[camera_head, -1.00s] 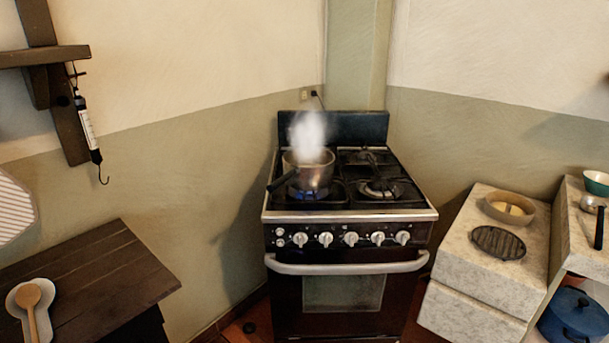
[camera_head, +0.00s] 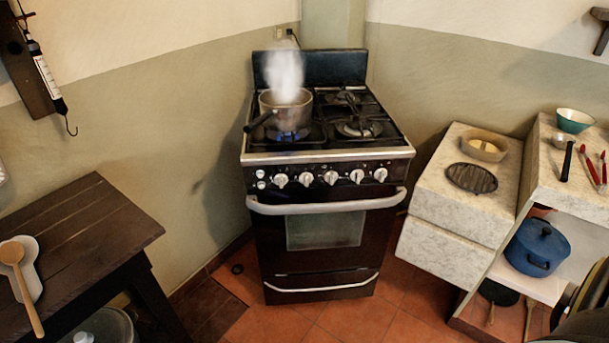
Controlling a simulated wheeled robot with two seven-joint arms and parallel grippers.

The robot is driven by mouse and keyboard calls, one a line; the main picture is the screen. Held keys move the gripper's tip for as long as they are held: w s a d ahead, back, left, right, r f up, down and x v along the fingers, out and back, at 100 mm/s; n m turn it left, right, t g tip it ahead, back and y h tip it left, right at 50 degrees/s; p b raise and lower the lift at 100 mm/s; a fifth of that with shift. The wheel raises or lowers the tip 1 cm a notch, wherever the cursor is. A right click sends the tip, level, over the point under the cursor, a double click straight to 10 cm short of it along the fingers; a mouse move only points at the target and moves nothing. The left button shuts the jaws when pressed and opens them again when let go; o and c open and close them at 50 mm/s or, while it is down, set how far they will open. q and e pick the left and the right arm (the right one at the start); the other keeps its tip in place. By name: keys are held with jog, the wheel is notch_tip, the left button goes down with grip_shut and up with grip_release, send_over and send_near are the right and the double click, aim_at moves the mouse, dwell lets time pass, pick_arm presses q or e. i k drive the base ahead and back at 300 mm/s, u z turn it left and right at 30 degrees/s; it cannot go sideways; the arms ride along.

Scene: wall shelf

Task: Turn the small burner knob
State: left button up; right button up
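A black stove (camera_head: 318,246) stands against the back corner in the head view. Its front panel carries several white round knobs in a row, among them the leftmost large knob (camera_head: 281,180), a middle knob (camera_head: 331,177) and the rightmost knob (camera_head: 380,174). Two smaller buttons (camera_head: 261,179) sit at the panel's left end. I cannot tell which knob is the small burner's. A pot (camera_head: 286,109) steams on the front left burner, with a blue flame (camera_head: 289,134) under it. Neither of my grippers is in view.
A dark wooden table (camera_head: 85,235) stands at left with a wooden spoon (camera_head: 18,275). A stone counter (camera_head: 455,205) stands right of the stove, with a blue pot (camera_head: 538,247) on a shelf beyond. The tiled floor (camera_head: 350,318) before the stove is clear.

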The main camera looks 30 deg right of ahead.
aim_at(306, 178)
jog(key=k, duration=1.05)
jog(key=u, duration=1)
jog(key=i, duration=1.2)
jog(key=z, duration=1)
jog(key=i, duration=0.5)
jog(key=z, duration=0.6)
